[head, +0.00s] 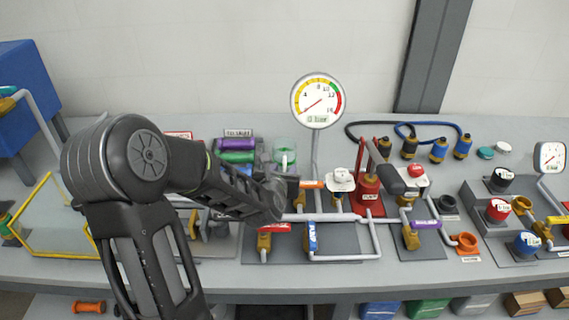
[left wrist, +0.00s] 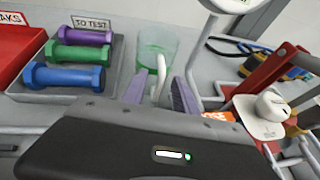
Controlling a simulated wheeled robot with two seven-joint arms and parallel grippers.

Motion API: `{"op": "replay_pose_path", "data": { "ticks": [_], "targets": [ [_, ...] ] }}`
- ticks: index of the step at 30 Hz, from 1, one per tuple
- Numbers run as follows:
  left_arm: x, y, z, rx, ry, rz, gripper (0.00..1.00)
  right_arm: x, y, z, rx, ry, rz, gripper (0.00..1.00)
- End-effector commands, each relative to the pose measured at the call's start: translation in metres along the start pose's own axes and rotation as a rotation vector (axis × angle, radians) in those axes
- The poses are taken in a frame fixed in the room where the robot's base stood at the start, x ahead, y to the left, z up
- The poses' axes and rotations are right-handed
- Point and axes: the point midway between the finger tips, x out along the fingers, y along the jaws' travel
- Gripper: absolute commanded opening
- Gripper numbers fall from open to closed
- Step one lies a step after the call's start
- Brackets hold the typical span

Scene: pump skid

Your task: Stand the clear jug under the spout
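The clear jug (head: 285,147), see-through with a green tint, stands upright at the back of the bench, beyond my left gripper (head: 274,196). The jug (left wrist: 157,48) also shows in the left wrist view, with its pale handle facing me. My left gripper (left wrist: 160,92) points at it with its two fingers apart, one on each side of the handle's lower part. Whether they touch the handle is unclear. My forearm and hand hide part of the bench in the head view. I cannot tell which pipe end is the spout. My right gripper is not in view.
A tray of dumbbell-shaped parts (left wrist: 68,78) is left of the jug. A gauge (head: 318,101) on a post and a red hand pump (head: 368,190) stand to its right. A blue tank (head: 22,95) and a yellow frame (head: 50,215) are at the left.

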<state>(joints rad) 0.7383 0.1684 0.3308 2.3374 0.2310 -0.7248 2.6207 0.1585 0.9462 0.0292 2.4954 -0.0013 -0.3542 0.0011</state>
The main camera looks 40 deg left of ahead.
Motion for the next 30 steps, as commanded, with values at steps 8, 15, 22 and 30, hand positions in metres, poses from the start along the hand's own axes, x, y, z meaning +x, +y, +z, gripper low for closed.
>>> {"op": "replay_pose_path", "data": {
  "ticks": [8,15,22,30],
  "targets": [
    [-0.0003,-0.0001,-0.0003,0.0,0.001,0.0,0.35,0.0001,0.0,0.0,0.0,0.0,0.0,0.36],
    [-0.0003,-0.0001,-0.0003,0.0,0.001,0.0,0.26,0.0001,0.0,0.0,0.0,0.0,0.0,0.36],
    [-0.0004,-0.0001,-0.0003,0.0,0.001,0.0,0.07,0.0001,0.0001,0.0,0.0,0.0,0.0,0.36],
    [-0.0003,0.0,-0.0003,0.0,0.001,0.0,0.0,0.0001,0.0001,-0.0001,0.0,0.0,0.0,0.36]
  ]
}}
